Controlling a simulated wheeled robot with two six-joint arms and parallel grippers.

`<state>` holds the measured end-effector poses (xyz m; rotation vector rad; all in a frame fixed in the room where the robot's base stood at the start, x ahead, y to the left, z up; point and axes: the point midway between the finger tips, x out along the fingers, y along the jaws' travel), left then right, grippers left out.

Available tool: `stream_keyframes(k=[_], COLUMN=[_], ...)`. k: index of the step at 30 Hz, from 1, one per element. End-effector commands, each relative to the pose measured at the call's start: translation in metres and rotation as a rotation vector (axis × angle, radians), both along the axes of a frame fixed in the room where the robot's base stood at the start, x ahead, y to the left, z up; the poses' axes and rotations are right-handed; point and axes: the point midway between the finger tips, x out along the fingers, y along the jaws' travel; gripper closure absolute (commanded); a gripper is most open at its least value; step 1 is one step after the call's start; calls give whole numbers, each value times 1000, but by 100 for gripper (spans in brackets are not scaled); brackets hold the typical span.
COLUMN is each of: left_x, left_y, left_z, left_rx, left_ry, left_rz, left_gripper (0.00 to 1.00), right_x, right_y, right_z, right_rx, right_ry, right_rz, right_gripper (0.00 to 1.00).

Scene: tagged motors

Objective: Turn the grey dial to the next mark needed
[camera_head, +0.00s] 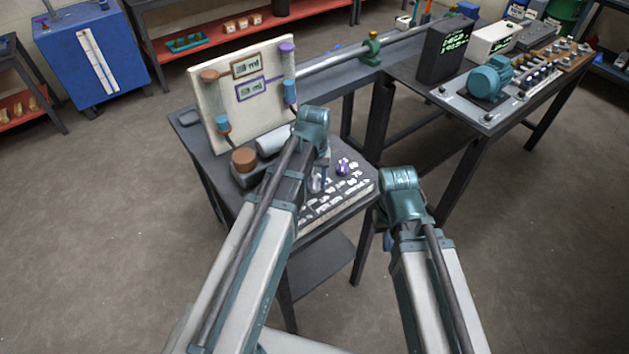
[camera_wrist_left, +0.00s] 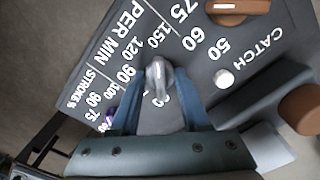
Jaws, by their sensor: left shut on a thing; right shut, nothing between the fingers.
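The grey dial (camera_wrist_left: 157,75) sits on a dark panel (camera_wrist_left: 180,40) with white printed numbers and the words PER MIN, STROKE and CATCH. In the left wrist view my left gripper (camera_wrist_left: 160,82) is shut on the grey dial, a blue finger on each side. A grey pointer shape shows between the fingers, and numbers close by are partly covered. In the head view my left gripper (camera_head: 318,180) reaches down to the table's front panel, and my arm hides much of it. My right gripper (camera_head: 388,241) hangs beside the table's right edge, mostly hidden by its wrist.
A cream board (camera_head: 220,90) with brown, purple and blue parts stands behind the panel. A brown knob (camera_head: 245,159) and a purple knob (camera_head: 343,167) stand near my left gripper. A white button (camera_wrist_left: 223,78) is right of the dial. A bench with a teal motor (camera_head: 490,78) stands at right.

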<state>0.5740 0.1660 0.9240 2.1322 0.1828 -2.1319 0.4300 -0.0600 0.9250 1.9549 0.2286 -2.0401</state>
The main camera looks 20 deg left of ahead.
Motion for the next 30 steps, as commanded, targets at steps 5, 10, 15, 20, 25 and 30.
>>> stream_keyframes(k=[5,10,15,20,25,30], left_x=[0,0,0,0,0,0], left_y=[0,0,0,0,0,0], left_z=[0,0,0,0,0,0], left_rx=[0,0,0,0,0,0], left_ry=[0,0,0,0,0,0], left_rz=[-45,-63,-65,-65,-64,-64], left_gripper=[100,100,100,100,29,24], right_x=[0,0,0,0,0,0], right_y=[0,0,0,0,0,0], right_z=[0,0,0,0,0,0], right_rx=[0,0,0,0,0,0], right_ry=[0,0,0,0,0,0], right_rz=[0,0,0,0,0,0], right_gripper=[100,100,100,100,100,100])
